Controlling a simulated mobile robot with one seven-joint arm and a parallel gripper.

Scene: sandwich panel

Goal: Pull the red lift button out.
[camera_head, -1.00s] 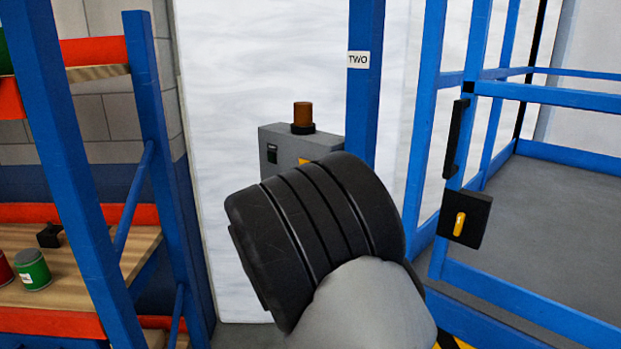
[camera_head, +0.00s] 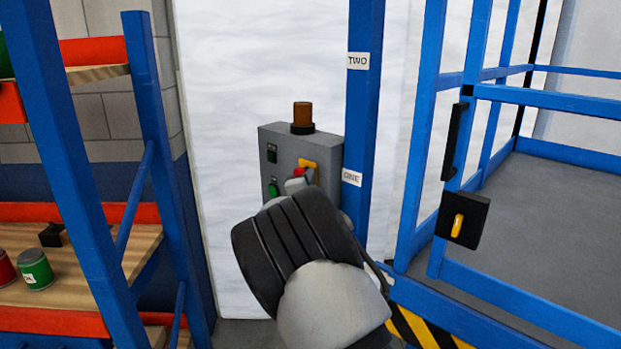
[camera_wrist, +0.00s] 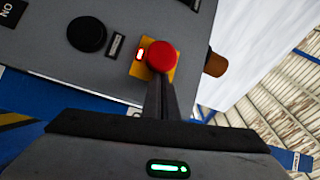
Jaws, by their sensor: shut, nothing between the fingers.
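The red lift button (camera_head: 299,171) sits on a yellow plate (camera_head: 309,163) on the face of a grey control box (camera_head: 291,148). In the head view it is small and partly covered by my gripper (camera_head: 297,184). In the wrist view the red button (camera_wrist: 161,56) shows as a round cap just beyond the fingertips of my gripper (camera_wrist: 160,84). The fingers are shut together and empty. Their tips overlap the lower edge of the cap in the picture; I cannot tell whether they touch it. A small red light shows beside the button on the yellow plate.
A brown-orange beacon (camera_head: 302,115) stands on top of the box. A green button (camera_head: 274,189) and a black knob (camera_wrist: 87,34) are on its face. A blue post (camera_head: 363,100) stands close right, then a blue lift cage (camera_head: 432,130). Blue shelving (camera_head: 160,130) is at left.

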